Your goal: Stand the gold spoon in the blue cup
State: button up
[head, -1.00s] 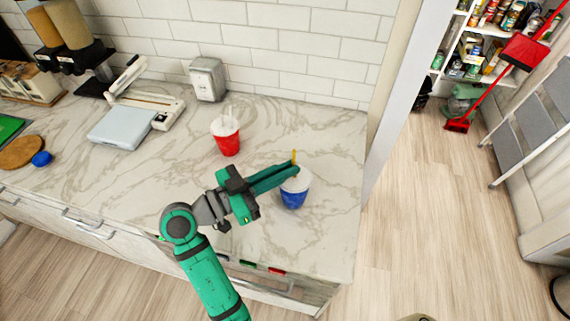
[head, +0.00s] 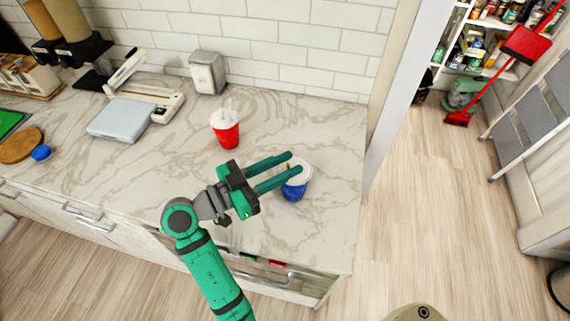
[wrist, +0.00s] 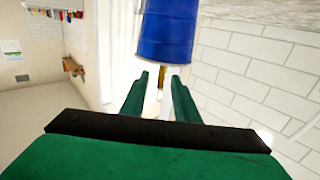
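The blue cup (head: 294,192) with a white rim stands upright near the right end of the marble counter. In the wrist view, which is upside down, the blue cup (wrist: 168,30) is at the top. The gold spoon (wrist: 161,80) sticks out of the cup's mouth, between my fingers. In the head view, only a little gold shows between the fingers. My gripper (head: 294,163) is open at the cup's rim, a finger on either side of the spoon. The spoon's lower part is hidden inside the cup.
A red cup (head: 226,130) with white utensils stands behind and left of the blue cup. A metal napkin holder (head: 207,73) is by the tiled wall. A scale (head: 120,120) and a blue lid (head: 41,153) are at left. The counter's front right is clear.

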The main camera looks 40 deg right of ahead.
jog(key=a, duration=1)
jog(key=shift+w+a, duration=0.3)
jog(key=shift+w, duration=0.15)
jog(key=shift+a, duration=0.15)
